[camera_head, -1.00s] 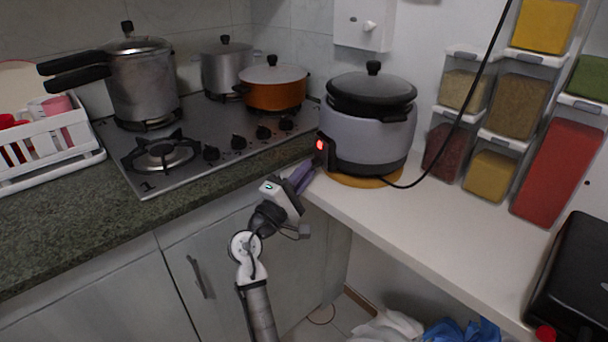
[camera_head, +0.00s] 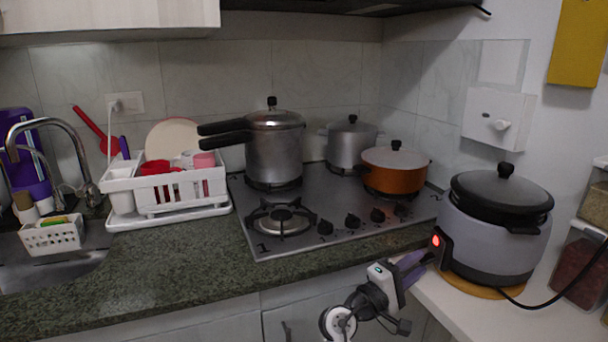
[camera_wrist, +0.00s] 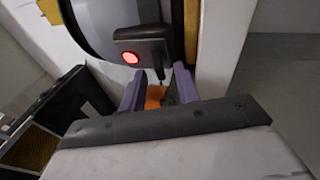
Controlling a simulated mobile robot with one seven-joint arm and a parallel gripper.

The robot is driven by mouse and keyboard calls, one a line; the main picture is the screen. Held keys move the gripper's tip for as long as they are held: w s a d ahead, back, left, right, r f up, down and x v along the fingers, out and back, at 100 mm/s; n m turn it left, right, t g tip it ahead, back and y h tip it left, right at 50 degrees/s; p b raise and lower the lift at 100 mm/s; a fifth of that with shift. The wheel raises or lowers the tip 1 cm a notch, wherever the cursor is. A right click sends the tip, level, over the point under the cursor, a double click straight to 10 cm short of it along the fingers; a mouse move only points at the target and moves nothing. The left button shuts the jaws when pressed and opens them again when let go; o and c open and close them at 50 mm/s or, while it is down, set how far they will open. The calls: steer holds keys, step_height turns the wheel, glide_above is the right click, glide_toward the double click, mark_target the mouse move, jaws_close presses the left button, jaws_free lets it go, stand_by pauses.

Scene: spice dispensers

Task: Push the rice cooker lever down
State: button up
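The rice cooker (camera_head: 488,247) is light grey with a black lid and stands on the white counter. Its black switch housing (camera_head: 441,252) faces left and shows a lit red light. In the wrist view, the housing (camera_wrist: 146,49) has the same red light, and a thin dark lever (camera_wrist: 158,74) sticks out from it. My gripper (camera_head: 413,265) is just left of the housing. In the wrist view, its two purple fingers (camera_wrist: 159,78) are apart, with the lever between their tips in the picture. I cannot tell whether a finger touches it.
A steel stove (camera_head: 330,215) with several pots, among them an orange pot (camera_head: 395,177), lies behind and left of my gripper. A dish rack (camera_head: 165,192) stands further left on the dark stone counter (camera_head: 170,270). A black cord (camera_head: 560,297) runs right from the cooker.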

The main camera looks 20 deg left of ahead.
mark_target(428, 253)
step_height(428, 253, up, 3)
steer(key=g+p, duration=0.1)
steer(key=p, duration=0.2)
steer(key=m+g+y+p, duration=0.1)
steer(key=p, duration=0.2)
steer(key=shift+a+f+g+y, duration=0.15)
steer(key=shift+f+g+y, duration=0.05)
steer(key=shift+g+y, duration=0.1)
step_height(428, 253, up, 2)
steer(key=m+g+y+p, duration=0.1)
steer(key=g+y+p, duration=0.1)
steer(key=p, duration=0.3)
steer(key=shift+m+g+y, duration=0.3)
steer(key=shift+m, duration=0.1)
steer(key=shift+s+a+f+b, duration=0.2)
steer(key=shift+s+f+b, duration=0.15)
steer(key=r+b+v, duration=0.1)
steer(key=b+v, duration=0.1)
steer(key=v, duration=1.1)
steer(key=a+r+n+t+y, duration=0.3)
steer(key=a+r+t+y, duration=0.5)
steer(key=a+r, duration=0.4)
steer(key=a+y, duration=0.1)
steer(key=a, duration=0.1)
steer(key=shift+s+a+p, duration=0.25)
steer(key=shift+p, duration=0.05)
